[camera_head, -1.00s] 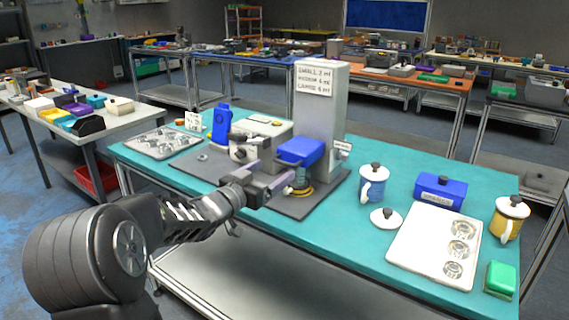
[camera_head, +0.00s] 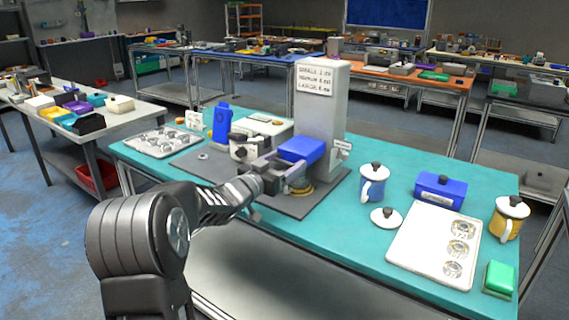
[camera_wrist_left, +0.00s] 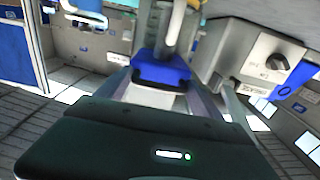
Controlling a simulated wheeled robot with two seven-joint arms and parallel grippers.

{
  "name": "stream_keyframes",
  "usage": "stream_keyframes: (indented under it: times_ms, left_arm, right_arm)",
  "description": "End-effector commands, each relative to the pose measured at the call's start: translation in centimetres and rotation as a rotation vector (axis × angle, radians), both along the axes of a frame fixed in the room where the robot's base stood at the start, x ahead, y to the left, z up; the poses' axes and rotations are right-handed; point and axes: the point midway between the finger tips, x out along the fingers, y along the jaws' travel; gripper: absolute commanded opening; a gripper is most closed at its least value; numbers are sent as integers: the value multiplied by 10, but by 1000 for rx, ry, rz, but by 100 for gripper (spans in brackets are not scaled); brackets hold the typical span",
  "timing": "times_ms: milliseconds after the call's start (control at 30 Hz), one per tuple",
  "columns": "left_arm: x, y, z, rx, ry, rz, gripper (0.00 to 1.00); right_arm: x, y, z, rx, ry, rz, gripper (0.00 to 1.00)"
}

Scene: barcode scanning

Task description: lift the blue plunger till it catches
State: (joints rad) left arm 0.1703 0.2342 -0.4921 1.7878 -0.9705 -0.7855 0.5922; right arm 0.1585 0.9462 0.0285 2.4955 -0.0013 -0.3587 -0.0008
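The blue plunger block (camera_head: 302,149) sticks out from the front of the tall pale column (camera_head: 320,105) on the teal table. In the left wrist view the blue block (camera_wrist_left: 161,72) lies straight ahead, between the lines of my two fingers. My left gripper (camera_head: 289,174) is just in front of and slightly below the block. Its fingers are spread apart; whether they touch the block I cannot tell. A yellowish round part (camera_head: 301,189) sits under the block, partly hidden by the gripper. My right gripper is not in view.
The column stands on a dark mat (camera_head: 318,203). A grey-white machine with a dark knob (camera_head: 240,151) and a blue bottle (camera_head: 222,123) stand left of the gripper.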

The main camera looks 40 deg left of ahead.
Motion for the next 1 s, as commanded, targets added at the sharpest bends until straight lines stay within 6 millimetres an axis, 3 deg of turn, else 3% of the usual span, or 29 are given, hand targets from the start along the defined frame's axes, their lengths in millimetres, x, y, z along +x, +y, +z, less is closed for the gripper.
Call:
stream_keyframes:
  times_ms: [733, 867, 1000]
  left_arm:
    - [1, -3, -1, -1, 1, -6, 3]
    - [1, -3, 5, -1, 0, -7, 3]
    - [1, -3, 32, -2, -3, -7, 3]
  right_arm:
    - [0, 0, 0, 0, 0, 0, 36]
    - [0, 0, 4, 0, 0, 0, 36]
    - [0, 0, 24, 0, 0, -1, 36]
